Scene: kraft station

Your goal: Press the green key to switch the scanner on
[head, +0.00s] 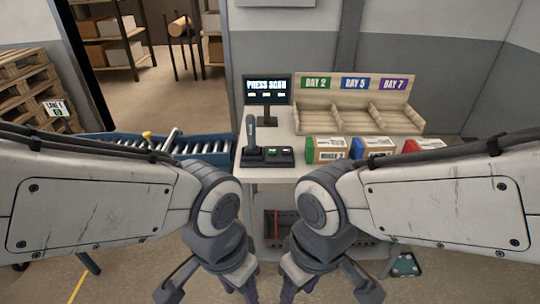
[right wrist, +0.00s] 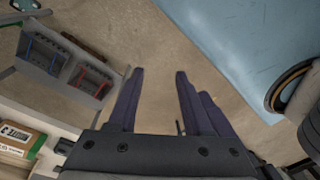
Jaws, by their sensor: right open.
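A dark key box (head: 267,160) sits at the near left of the white table. A small green key (head: 272,151) shows on its top. The dark handheld scanner (head: 252,131) stands upright at the left of the box. A screen (head: 267,88) behind it reads "PRESS SCAN". My left gripper (head: 207,290) is low in front of the table, apart from the keys, and looks open and empty. My right gripper (head: 328,290) is also low in front of the table. Its fingers are spread and empty in the right wrist view (right wrist: 158,100).
Several labelled boxes (head: 326,150) stand right of the key box. A tan sorting rack (head: 362,104) marked DAY 2, DAY 5 and DAY 7 is behind them. A blue roller conveyor (head: 203,150) is left of the table. Grey bins (right wrist: 70,70) show below.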

